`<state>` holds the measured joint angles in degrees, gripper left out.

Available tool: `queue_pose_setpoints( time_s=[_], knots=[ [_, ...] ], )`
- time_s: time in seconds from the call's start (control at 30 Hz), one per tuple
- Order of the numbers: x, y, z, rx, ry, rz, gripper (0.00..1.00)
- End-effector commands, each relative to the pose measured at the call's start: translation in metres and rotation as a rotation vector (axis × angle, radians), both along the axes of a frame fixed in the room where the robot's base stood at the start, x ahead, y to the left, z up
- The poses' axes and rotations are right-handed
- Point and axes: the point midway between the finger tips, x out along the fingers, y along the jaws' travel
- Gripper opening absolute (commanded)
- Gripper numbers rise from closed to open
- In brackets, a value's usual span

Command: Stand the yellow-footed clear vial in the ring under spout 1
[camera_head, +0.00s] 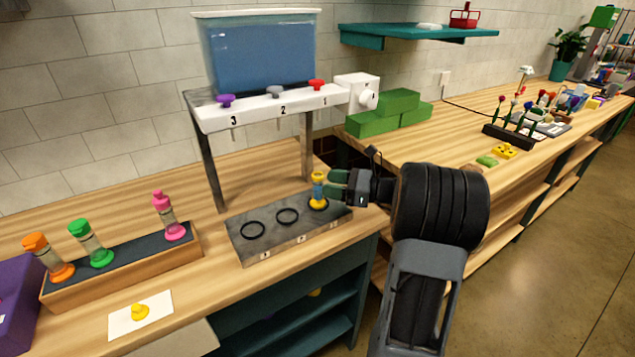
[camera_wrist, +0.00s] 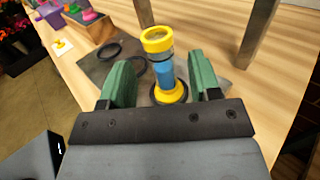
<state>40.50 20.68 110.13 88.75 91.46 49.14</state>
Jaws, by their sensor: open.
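The yellow-footed clear vial (camera_head: 318,187) stands upright at the rightmost ring of the grey plate (camera_head: 270,238), below the number 1 and red knob (camera_head: 317,85) of the dispenser. In the wrist view the vial (camera_wrist: 160,62) has a yellow top, bluish body and yellow foot, with a dark ring (camera_wrist: 181,99) around the foot. My gripper (camera_head: 337,184) is open beside it in the head view. In the wrist view the green fingers of my gripper (camera_wrist: 160,78) are on either side of the vial, with gaps showing.
Two empty rings (camera_head: 287,217) lie left of the vial. The dispenser's metal leg (camera_head: 307,146) stands close behind it. A wooden rack (camera_head: 125,268) holds orange-, green- and pink-topped vials. A white card (camera_head: 141,314) bears a yellow piece. Green blocks (camera_head: 390,115) sit behind my arm.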

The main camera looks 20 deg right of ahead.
Motion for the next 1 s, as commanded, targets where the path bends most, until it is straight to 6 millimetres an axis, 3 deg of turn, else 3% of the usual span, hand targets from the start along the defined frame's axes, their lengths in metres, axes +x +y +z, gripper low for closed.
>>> queue_pose_setpoints(
  time_s=[0.3, 0.43, 0.47, 0.57, 0.7, 0.73, 0.83, 1.0],
  knots=[
    [-0.031, -0.039, -0.001, 0.001, 0.001, -0.001, 0.57],
    [-0.037, -0.038, -0.001, -0.028, 0.005, 0.019, 0.57],
    [-0.038, -0.031, -0.001, -0.055, 0.007, 0.037, 0.57],
    [-0.047, 0.014, -0.008, -0.234, 0.014, 0.157, 0.57],
    [-0.085, 0.094, -0.031, -0.673, -0.054, 0.46, 0.57],
    [-0.096, 0.106, -0.037, -0.775, -0.087, 0.532, 0.57],
    [-0.13, 0.132, -0.054, -1.092, -0.225, 0.769, 0.57],
    [-0.17, 0.143, -0.07, -1.551, -0.545, 1.142, 0.57]
  ],
)
